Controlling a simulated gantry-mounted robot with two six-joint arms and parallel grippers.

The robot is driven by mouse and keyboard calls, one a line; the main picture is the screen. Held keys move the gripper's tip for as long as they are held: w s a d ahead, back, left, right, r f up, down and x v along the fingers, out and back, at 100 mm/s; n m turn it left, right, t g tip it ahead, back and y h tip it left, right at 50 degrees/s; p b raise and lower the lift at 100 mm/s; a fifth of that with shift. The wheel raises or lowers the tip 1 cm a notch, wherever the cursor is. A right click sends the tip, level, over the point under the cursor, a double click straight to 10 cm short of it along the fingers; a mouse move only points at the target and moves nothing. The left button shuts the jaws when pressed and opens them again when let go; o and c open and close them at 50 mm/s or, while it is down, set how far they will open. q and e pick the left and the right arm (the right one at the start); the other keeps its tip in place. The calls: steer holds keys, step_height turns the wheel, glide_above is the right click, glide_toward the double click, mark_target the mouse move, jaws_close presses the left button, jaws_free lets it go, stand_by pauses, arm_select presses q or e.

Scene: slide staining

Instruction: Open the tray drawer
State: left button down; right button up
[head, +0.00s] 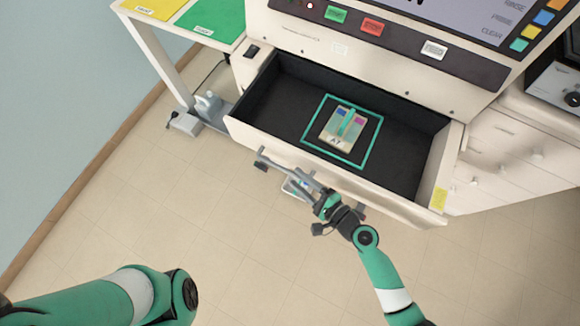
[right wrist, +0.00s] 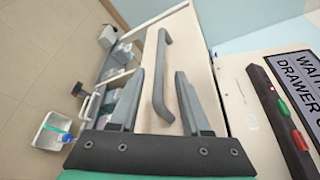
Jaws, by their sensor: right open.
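The tray drawer (head: 408,207) is pulled out from the white machine in the head view, its dark inside exposed. In it a pale slide tray (head: 336,134) marked A7 lies inside a teal square outline. My right gripper (head: 305,186) is at the outer side of the drawer front, by the grey handle (head: 275,160). In the right wrist view the handle (right wrist: 158,85) shows between the spread fingers of my right gripper (right wrist: 157,84); contact cannot be told. My left arm shows at the lower left, its gripper out of view.
A table with yellow and green mats (head: 211,28) stands left of the machine. White drawers (head: 505,150) are at the right. A small bin (head: 298,186) is partly hidden behind my right gripper. The floor in front is mostly clear.

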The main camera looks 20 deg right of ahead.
steer(key=v, duration=0.6)
steer(key=shift+s, duration=0.2)
steer(key=shift+r, duration=0.15)
